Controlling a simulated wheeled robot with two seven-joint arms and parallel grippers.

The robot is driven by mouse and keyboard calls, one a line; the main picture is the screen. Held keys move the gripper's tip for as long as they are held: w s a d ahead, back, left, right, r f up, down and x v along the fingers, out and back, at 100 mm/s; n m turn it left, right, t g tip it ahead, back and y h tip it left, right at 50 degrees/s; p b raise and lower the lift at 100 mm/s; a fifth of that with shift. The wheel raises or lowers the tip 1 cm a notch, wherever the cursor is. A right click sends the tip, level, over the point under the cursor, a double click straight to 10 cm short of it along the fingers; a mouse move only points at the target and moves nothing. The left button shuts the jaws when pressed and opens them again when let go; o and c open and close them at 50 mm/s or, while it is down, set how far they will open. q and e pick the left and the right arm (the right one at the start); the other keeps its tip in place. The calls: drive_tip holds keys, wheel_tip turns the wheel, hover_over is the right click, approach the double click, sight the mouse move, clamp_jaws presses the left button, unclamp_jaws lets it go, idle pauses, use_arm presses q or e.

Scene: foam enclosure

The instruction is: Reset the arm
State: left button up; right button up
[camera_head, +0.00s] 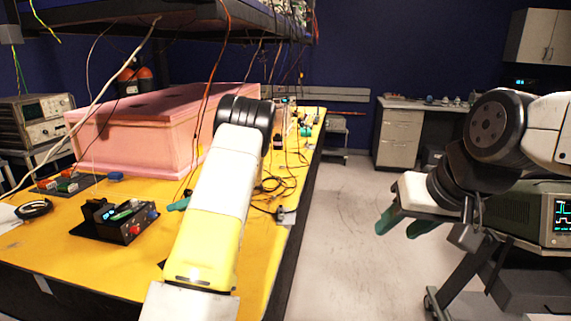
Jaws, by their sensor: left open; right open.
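My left arm (212,200), white and yellow, rises over the yellow bench in the middle of the view. My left gripper (178,205) is mostly hidden behind this arm. Only a teal fingertip shows at its left, over the bench, and it is open. My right arm (500,130) comes in from the right edge. My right gripper (405,228) hangs open and empty over the floor to the right of the bench, its two teal fingers apart and pointing down and left. The pink foam enclosure (130,140) stands closed on the bench, left of my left arm.
A black device with a red knob (117,222) sits on the yellow bench (60,255) left of my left arm. Loose cables (275,187) lie to its right. A shelf (170,22) overhangs the bench. An instrument with a screen (530,207) stands behind my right arm. The floor (340,255) between is clear.

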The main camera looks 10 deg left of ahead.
use_arm(q)
drive_tip(key=s+d+r+n+t+h, duration=0.4)
drive_tip(key=s+d+r+n+h, duration=0.4)
drive_tip(key=s+d+n, duration=0.3)
drive_tip(key=s+d+r+n+t+h, duration=0.4)
drive_tip(key=s+d+r+n+h, duration=0.4)
drive_tip(key=s+d, duration=0.9)
wheel_tip(320, 180, up, 2)
drive_tip(key=n, duration=0.3)
drive_tip(key=shift+s+d+r+n, duration=0.15)
drive_tip(key=shift+s+d+n, duration=0.1)
drive_tip(key=shift+n, duration=0.05)
